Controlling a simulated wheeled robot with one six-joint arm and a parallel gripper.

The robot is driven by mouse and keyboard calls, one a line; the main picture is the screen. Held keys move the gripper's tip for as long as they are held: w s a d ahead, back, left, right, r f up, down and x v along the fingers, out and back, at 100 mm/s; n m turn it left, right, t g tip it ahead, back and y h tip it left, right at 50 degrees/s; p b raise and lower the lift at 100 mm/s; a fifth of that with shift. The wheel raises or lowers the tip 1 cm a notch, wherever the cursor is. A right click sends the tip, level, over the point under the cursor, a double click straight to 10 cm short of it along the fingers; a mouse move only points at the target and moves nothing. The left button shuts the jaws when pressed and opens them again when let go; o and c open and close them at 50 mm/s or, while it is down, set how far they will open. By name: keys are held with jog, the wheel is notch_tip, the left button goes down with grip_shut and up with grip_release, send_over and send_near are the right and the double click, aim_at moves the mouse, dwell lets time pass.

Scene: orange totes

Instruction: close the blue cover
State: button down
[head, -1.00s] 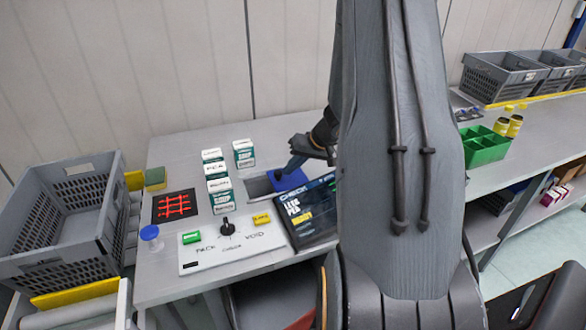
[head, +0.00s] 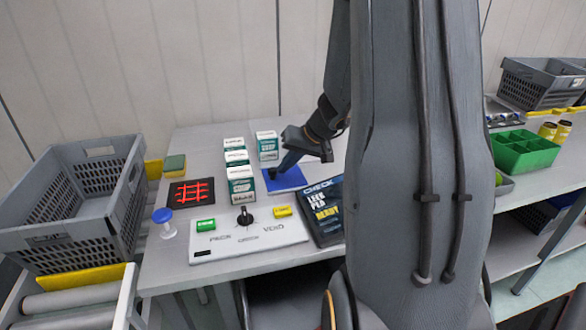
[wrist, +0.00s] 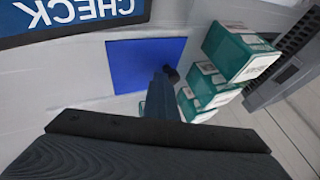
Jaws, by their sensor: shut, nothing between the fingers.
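The blue cover (head: 290,181) lies flat on the bench between the white-and-green boxes and the dark CHECK screen. It shows as a plain blue rectangle in the wrist view (wrist: 135,65). No dark opening shows beside it. My gripper (head: 275,172) is shut and empty, reaching down to the cover's left part, close to the boxes. In the wrist view my gripper (wrist: 168,76) is at the cover's edge on the box side. I cannot tell whether the fingertips touch the cover.
Several white-and-green boxes (head: 240,184) stand just left of the cover. The CHECK screen (head: 323,211) is at its front right. A panel with a black knob (head: 244,218) lies in front. A grey crate (head: 75,205) is at left, a green tray (head: 523,151) at right.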

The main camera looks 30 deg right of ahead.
aim_at(301, 179)
jog(key=shift+a, duration=0.25)
jog(key=d, duration=0.1)
jog(key=s+d, duration=0.1)
jog(key=d, duration=0.1)
jog(key=s+d+b, duration=0.1)
jog(key=shift+s+d+r, duration=0.1)
jog(key=shift+d+r, duration=0.1)
jog(key=shift+d, duration=0.05)
jog(key=v, duration=0.9)
jog(key=shift+r+b, duration=0.35)
jog(key=shift+b, duration=0.1)
jog(key=shift+s+a, duration=0.1)
jog(key=shift+a, duration=0.05)
